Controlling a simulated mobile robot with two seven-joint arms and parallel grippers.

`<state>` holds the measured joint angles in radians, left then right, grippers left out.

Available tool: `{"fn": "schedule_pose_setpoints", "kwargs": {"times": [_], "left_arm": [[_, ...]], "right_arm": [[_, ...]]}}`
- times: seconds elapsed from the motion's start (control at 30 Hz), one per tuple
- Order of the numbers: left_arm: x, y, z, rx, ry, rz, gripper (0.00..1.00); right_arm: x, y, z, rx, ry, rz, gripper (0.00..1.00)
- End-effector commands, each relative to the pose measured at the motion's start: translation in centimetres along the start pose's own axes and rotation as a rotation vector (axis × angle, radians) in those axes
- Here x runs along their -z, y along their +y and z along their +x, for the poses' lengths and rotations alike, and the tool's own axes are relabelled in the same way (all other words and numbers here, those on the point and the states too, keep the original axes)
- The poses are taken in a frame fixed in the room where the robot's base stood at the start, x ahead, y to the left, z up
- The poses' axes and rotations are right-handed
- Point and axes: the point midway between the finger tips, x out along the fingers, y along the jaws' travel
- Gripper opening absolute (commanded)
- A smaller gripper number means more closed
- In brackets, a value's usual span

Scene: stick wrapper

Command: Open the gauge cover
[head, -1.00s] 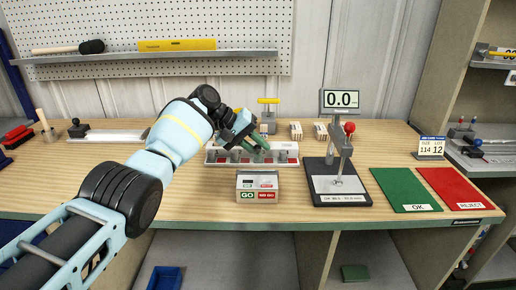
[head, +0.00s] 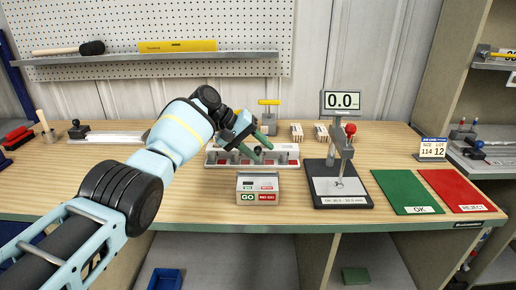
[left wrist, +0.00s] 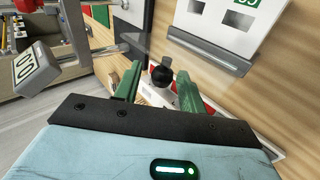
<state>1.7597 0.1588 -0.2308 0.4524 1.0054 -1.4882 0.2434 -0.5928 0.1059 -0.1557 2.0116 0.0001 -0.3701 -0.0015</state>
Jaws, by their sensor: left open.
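The digital gauge (head: 340,160) stands on a dark base at centre right, with a display reading 0.0 and a red ball knob (head: 350,129). Its display also shows in the left wrist view (left wrist: 27,68). A grey box (head: 258,188) with GO and NO GO labels sits in front of the white rack (head: 225,160). I cannot clearly make out which part is the gauge cover. My left gripper (head: 259,144) is open above the rack. In the left wrist view a black ball knob (left wrist: 161,73) appears between its green fingers; contact is unclear. My right gripper is out of view.
A green OK mat (head: 405,190) and a red REJECT mat (head: 455,188) lie to the right. The bench front is mostly clear.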

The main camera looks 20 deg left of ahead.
Motion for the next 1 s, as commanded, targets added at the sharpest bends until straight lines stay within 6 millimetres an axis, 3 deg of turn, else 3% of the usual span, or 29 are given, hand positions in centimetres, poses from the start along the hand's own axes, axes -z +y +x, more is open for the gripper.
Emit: {"fn": "schedule_pose_setpoints", "kwargs": {"times": [0.5,1.0], "left_arm": [[0.1,0.1,-6.8,-0.001,0.003,0.001,0.41],[0.0,0.0,-7.8,0.000,0.001,0.000,0.41]], "right_arm": [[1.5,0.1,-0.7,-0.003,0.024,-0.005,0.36],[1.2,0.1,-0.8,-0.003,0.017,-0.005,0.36]]}}
